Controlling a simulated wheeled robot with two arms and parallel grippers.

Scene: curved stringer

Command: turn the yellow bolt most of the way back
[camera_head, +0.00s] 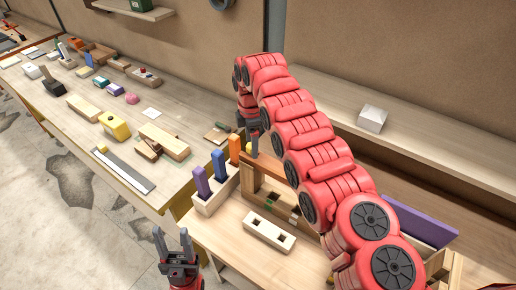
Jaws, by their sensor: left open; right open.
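I cannot make out the yellow bolt for certain. A wooden fixture (247,183) stands on the near bench under my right arm, and that arm hides part of it. My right gripper (252,148) points down at the fixture's upper left end, beside an orange upright piece (235,149). Its fingers are small and partly hidden here, and I see nothing held in them. My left gripper (172,240) is open and empty, fingers up, at the lower middle, left of the near bench's front edge and well apart from the fixture.
A pale rack (210,205) holds purple and blue upright pieces. A pale block with two square holes (268,233) lies in front of the fixture. A purple board (420,222) stands at the right. The long bench at left carries a yellow device (115,126) and several blocks.

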